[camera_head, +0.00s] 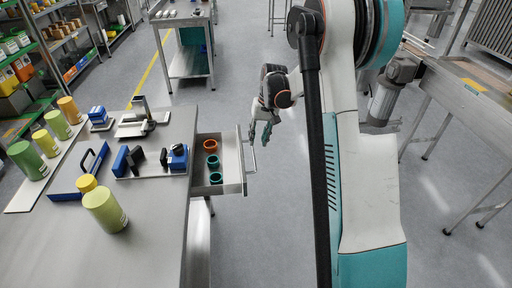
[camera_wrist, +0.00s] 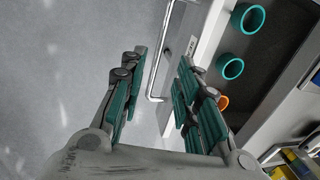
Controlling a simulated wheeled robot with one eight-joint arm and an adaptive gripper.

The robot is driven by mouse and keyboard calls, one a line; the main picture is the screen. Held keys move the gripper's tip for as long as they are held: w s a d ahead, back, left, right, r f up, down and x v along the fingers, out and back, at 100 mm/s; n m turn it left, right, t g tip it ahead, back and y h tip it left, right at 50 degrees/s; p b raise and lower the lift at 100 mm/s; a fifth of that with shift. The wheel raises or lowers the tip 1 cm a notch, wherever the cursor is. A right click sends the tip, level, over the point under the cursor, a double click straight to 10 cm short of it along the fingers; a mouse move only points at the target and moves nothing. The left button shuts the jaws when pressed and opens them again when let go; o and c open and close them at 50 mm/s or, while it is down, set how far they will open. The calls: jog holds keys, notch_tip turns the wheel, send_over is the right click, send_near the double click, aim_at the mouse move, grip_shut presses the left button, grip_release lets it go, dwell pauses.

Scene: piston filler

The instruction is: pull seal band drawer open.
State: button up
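The seal band drawer (camera_head: 245,172) stands pulled out from the right side of the steel table. Inside are one orange band (camera_head: 210,146) and two teal bands, and the wrist view shows a teal band (camera_wrist: 233,68) too. The drawer's thin metal bar handle (camera_head: 252,152) runs along its outer face; it also shows in the wrist view (camera_wrist: 154,75). My gripper (camera_head: 265,133) is just beside the handle, at the drawer's far right. In the wrist view my gripper (camera_wrist: 160,72) has its teal fingers apart, with the bar appearing between the tips. Contact cannot be told.
The steel table (camera_head: 150,240) carries a blue tray (camera_head: 80,175), small blue devices and several green and yellow canisters. A long steel bench (camera_head: 455,110) stands at the right. Grey floor (camera_head: 270,220) is clear between the drawer and my arm.

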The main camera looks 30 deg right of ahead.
jog(key=shift+s+d+r, duration=0.1)
jog(key=shift+d+r, duration=0.1)
jog(key=shift+r, duration=0.85)
jog(key=shift+s+d+r, duration=0.1)
jog(key=shift+d+r, duration=0.1)
jog(key=shift+r, duration=0.8)
jog(key=s+a+r+n+t+h, duration=0.1)
jog(key=s+a+r+n+t, duration=0.1)
jog(key=s+a+r, duration=0.5)
jog(key=s+a+r+n+t, duration=0.1)
jog(key=s+a+r, duration=0.4)
jog(key=a+r, duration=0.3)
jog(key=s+a+f+t, duration=0.1)
jog(key=s+a, duration=0.1)
jog(key=s, duration=0.6)
jog(key=s+a+n+t+h, duration=0.1)
jog(key=s+a+t, duration=0.1)
jog(key=s, duration=0.6)
jog(key=shift+a+f, duration=0.35)
